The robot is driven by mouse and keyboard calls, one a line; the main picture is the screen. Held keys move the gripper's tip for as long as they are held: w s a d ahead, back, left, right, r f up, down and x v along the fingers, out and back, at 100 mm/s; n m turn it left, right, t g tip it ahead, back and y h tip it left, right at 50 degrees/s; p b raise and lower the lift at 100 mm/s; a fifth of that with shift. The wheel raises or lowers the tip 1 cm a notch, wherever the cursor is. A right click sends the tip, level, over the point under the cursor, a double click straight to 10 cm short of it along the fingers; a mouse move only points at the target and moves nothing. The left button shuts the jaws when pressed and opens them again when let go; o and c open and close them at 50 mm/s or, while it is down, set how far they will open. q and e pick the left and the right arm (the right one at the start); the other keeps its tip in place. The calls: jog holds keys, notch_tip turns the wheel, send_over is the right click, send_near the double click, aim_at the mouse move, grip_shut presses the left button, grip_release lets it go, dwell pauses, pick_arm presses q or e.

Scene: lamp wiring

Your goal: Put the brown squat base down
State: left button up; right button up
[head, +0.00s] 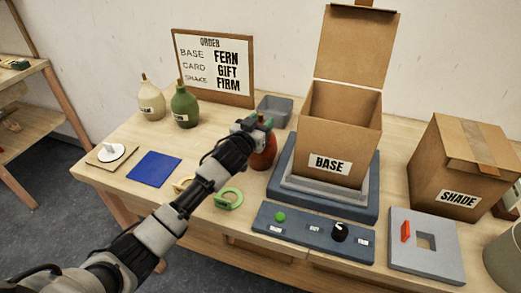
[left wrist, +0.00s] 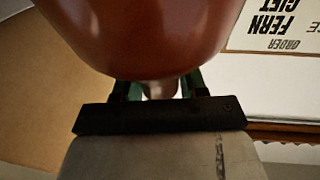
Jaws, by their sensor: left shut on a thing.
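The brown squat base (head: 264,155) hangs below my left gripper (head: 260,121), just left of the open BASE box (head: 330,130). My left gripper is shut on its narrow neck. In the left wrist view the base's rounded reddish-brown body (left wrist: 150,38) fills the top, with its neck between the green fingers (left wrist: 158,88). My gripper and forearm hide part of it in the head view. I cannot tell whether its bottom touches the table. My right gripper is not in view.
The open box stands on a grey and blue platform (head: 366,205). A cream base (head: 150,105) and green base (head: 184,108) stand at back left. A blue mat (head: 154,168), green ring (head: 229,198) and switch panel (head: 312,233) lie in front.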

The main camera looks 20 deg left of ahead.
pick_arm(q)
grip_shut()
jog(key=shift+r, duration=0.1)
